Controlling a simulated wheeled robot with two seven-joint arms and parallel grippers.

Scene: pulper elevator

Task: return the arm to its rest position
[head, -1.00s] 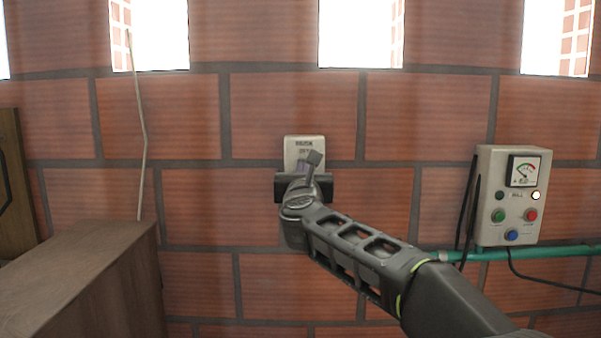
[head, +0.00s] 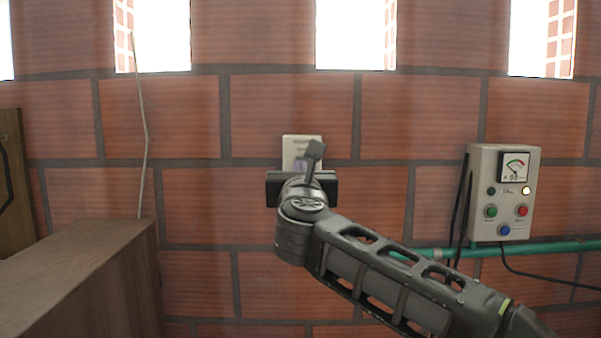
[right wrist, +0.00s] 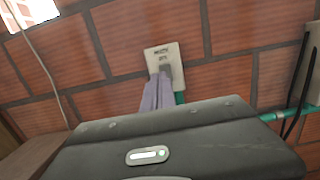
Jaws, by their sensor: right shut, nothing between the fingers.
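My right arm reaches in from the lower right of the head view. Its gripper (head: 302,166) is in front of a pale labelled wall plate (head: 290,148) and hides the plate's lower part. In the right wrist view the gripper's two greyish fingers (right wrist: 158,92) are together and empty. They overlap the lower part of the plate (right wrist: 158,56) in that view, and I cannot tell whether they touch it. My left gripper is not in view.
A grey control box (head: 482,222) with a dial and buttons hangs on the brick wall at the right. A green pipe (head: 560,246) runs below it. A wooden cabinet (head: 80,285) stands at the lower left, and a thin cord (head: 146,150) hangs above it.

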